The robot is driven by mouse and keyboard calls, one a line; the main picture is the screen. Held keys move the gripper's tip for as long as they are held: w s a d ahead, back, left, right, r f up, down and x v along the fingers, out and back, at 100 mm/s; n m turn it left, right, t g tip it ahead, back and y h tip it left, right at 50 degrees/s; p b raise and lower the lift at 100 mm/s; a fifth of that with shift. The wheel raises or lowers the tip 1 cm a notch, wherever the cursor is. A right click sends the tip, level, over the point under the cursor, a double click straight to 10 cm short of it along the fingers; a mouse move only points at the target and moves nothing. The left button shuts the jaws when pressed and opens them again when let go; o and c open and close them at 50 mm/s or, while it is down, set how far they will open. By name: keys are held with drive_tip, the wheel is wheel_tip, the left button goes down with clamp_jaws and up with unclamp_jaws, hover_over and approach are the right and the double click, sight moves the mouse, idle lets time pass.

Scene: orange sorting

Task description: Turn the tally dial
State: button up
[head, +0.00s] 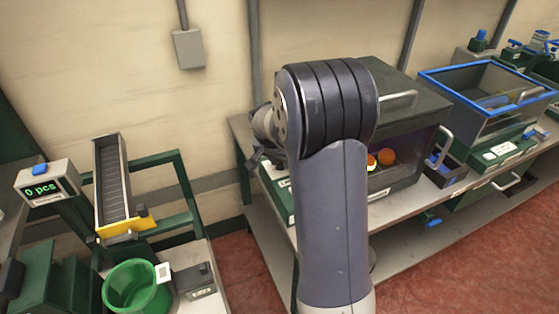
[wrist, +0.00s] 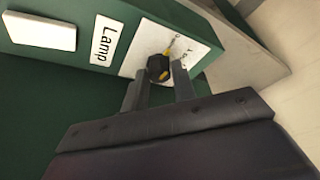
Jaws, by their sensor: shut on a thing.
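In the wrist view, a black dial (wrist: 158,68) with a yellow pointer sits on a white marked plate (wrist: 188,50) on a green panel. My gripper (wrist: 160,76) has its two fingers on either side of the dial and is shut on it. The plate's marks are too small to read. A label reading "Lamp" (wrist: 103,40) is beside the plate. In the head view my arm hides the dial, and only part of my gripper (head: 262,150) shows left of the arm.
A counter reading "0 pcs" (head: 42,189) stands at the left by a sloped chute (head: 113,185). A green bucket (head: 135,288) stands below the chute. A dark cabinet (head: 412,135) with oranges (head: 386,157) is behind my arm. A blue-rimmed clear bin (head: 478,115) is at the right.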

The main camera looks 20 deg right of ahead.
drive_tip(key=shift+f+m+b, duration=0.1)
drive_tip(key=shift+m+b, duration=0.2)
drive_tip(key=shift+b, duration=0.4)
drive_tip(key=m+g+b, duration=0.1)
drive_tip(key=m+b, duration=0.1)
drive_tip(key=shift+w+f+m+h, duration=0.1)
drive_tip(key=shift+m+h, duration=0.2)
drive_tip(key=shift+h, duration=0.1)
drive_tip(key=m+g, duration=0.1)
drive_tip(key=m, duration=0.1)
drive_tip(key=m+g+b, duration=0.1)
drive_tip(key=m, duration=0.2)
drive_tip(key=shift+w+a+r, duration=0.1)
drive_tip(key=shift+r, duration=0.1)
drive_tip(key=shift+m, duration=0.3)
drive_tip(key=o, duration=1)
drive_tip(key=shift+r, duration=0.1)
